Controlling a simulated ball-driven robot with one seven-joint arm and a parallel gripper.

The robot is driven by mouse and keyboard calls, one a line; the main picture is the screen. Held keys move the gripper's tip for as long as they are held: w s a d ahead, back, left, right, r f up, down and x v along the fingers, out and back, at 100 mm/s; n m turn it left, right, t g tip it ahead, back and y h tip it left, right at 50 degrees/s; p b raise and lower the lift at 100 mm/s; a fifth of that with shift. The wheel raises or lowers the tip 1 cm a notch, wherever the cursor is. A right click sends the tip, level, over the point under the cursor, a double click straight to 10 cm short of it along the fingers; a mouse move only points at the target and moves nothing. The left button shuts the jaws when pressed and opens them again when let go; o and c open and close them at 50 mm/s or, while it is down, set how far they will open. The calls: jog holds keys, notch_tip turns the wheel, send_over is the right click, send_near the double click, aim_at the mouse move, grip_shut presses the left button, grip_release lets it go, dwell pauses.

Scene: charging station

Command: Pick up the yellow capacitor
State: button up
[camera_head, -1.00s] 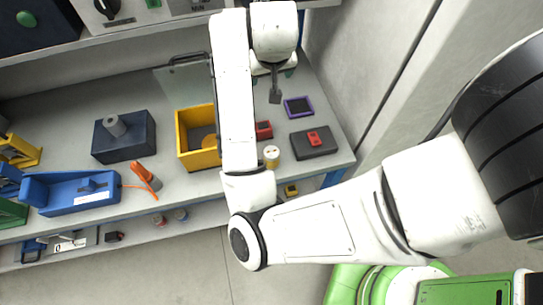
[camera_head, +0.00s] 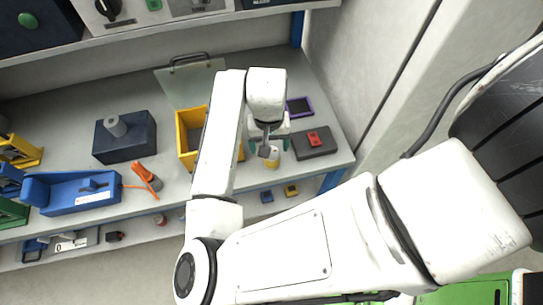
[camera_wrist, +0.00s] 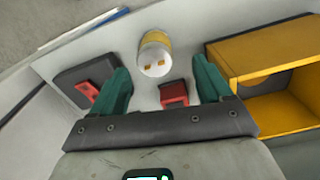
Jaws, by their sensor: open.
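The yellow capacitor (camera_head: 271,164) is a short upright cylinder with a pale top, near the front right of the bench. In the head view my arm and gripper partly cover it. It shows whole in the wrist view (camera_wrist: 155,56), with two small orange terminals on its pale top. My gripper (camera_head: 268,147) hangs above and around that spot. In the wrist view its two green fingers (camera_wrist: 163,72) are spread wide, with nothing held. The capacitor appears beyond the fingertips, between them and slightly left of centre. I cannot tell the height gap.
A small red block (camera_wrist: 173,93) lies between the fingers in the wrist view. A yellow bin (camera_wrist: 262,58) stands close right there. A dark box with a red part (camera_head: 314,143) and a purple-framed tray (camera_head: 299,107) flank the area. The bench's front edge is near.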

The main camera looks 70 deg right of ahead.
aim_at(272, 151)
jog(key=f, duration=0.3)
jog(key=f+p, duration=0.1)
jog(key=f, duration=0.1)
jog(key=shift+s+d, duration=0.2)
jog(key=shift+s, duration=0.05)
jog(key=shift+r, duration=0.1)
jog(key=shift+c, duration=0.2)
jog(key=c, duration=1.1)
jog(key=shift+r, duration=0.1)
